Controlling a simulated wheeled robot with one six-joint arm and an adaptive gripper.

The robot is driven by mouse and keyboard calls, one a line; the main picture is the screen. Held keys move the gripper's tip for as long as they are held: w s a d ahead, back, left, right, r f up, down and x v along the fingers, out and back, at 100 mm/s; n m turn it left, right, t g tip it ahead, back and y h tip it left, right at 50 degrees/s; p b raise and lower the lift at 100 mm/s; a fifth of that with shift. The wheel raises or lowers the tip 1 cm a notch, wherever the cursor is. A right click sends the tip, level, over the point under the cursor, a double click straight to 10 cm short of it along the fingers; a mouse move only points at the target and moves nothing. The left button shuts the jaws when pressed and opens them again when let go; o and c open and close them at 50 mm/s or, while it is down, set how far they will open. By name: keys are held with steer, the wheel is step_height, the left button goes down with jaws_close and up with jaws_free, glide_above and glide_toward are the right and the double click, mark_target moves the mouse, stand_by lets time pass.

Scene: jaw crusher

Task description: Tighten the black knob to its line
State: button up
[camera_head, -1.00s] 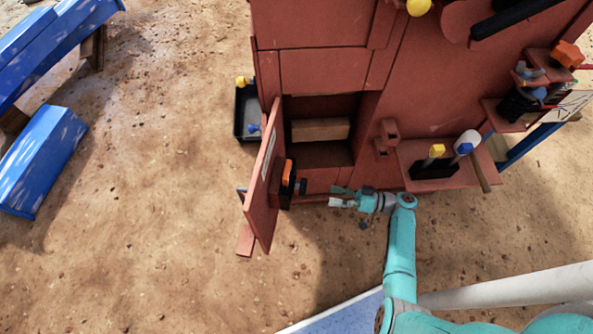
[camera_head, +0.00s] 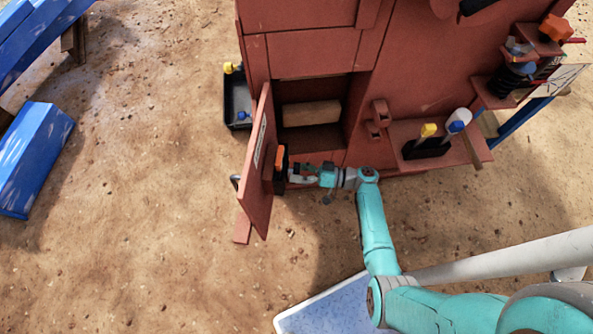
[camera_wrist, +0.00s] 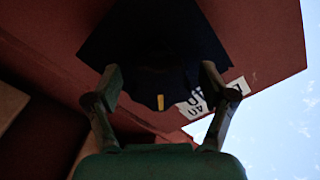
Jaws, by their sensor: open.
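The black knob sits on the inner side of the open red door (camera_head: 256,190). In the head view my gripper covers most of it. In the wrist view the dark knob (camera_wrist: 150,88) shows between my two fingers, with a short yellow mark on its lower edge. My gripper (camera_wrist: 160,78) is open, with one finger on each side of the knob. I cannot tell whether either finger touches it. In the head view my gripper (camera_head: 292,175) reaches the door's inner face from the right. The line is not clearly seen in the dark wrist view.
An orange part (camera_head: 280,156) is on the door just above my gripper. A wooden block (camera_head: 311,113) lies inside the open compartment. A shelf with a black holder (camera_head: 427,149) stands right of it. A black tray (camera_head: 237,105) hangs at the left. A white label (camera_wrist: 196,104) is on the door.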

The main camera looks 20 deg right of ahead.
steer(key=c, duration=1.2)
steer(key=shift+o, duration=0.2)
steer(key=shift+m, duration=0.3)
steer(key=m, duration=0.3)
steer(key=shift+m, duration=0.3)
steer(key=m, duration=0.3)
steer(key=shift+r+m, duration=0.1)
steer(key=shift+m, duration=0.2)
steer(key=m, duration=0.4)
steer(key=shift+m, duration=2)
